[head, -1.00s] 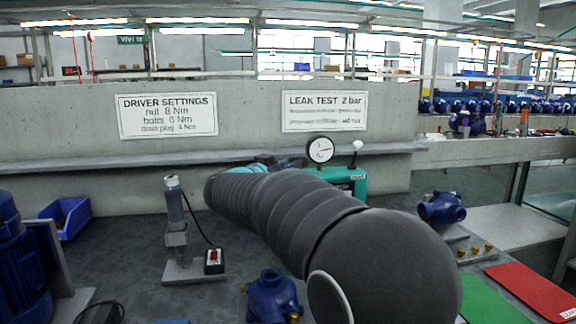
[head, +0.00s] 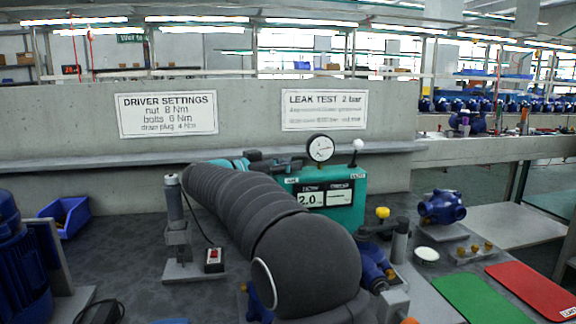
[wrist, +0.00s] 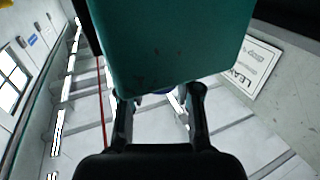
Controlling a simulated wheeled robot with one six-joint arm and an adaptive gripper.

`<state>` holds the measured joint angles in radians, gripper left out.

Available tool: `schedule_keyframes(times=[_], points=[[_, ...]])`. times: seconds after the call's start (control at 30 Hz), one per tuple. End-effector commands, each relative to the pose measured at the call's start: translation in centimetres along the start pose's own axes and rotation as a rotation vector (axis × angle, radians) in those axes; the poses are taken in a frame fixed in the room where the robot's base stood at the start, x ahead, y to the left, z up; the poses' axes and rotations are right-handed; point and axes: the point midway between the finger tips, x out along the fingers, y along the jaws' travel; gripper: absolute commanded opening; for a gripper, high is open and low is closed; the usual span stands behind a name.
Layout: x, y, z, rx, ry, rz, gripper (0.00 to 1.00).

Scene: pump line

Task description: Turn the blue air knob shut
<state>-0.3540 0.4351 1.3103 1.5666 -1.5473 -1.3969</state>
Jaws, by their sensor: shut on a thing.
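The green leak tester (head: 340,203) stands on the bench by the back wall, with a round dial (head: 320,148) on top and a display reading 2.0. My gripper (head: 285,163) is at the tester's upper left side, partly hidden by my arm in the head view. In the wrist view the tester's green body (wrist: 180,50) fills the top middle, and my gripper's two dark fingers (wrist: 160,98) stand at its lower edge. A sliver of the blue air knob (wrist: 152,98) shows between the fingers; most of it is hidden. The fingers are closed on it.
A blue pump with a yellow cap (head: 382,213) stands right of my arm. A tool stand (head: 177,240) and a blue bin (head: 65,215) are at left. Green (head: 478,299) and red (head: 530,289) mats lie at right. A white-tipped lever (head: 357,146) rises from the tester.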

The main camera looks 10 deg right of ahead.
Motion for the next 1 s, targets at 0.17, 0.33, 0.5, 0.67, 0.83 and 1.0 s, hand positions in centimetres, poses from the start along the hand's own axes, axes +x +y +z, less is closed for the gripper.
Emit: schedule_keyframes(times=[0.17, 0.33, 0.5, 0.67, 0.83, 1.0], points=[[-0.1, -0.1, -0.2, 0.002, 0.002, -0.004, 0.00], [0.0, 0.0, -0.2, 0.002, 0.002, -0.003, 0.59], [0.0, 0.0, -0.1, 0.001, 0.001, -0.002, 0.59], [0.0, 0.0, -0.3, 0.002, 0.001, -0.002, 0.59], [0.0, 0.0, -2.0, 0.006, 0.001, -0.002, 0.59], [-0.1, 0.0, -5.2, 0.006, 0.001, -0.003, 0.59]])
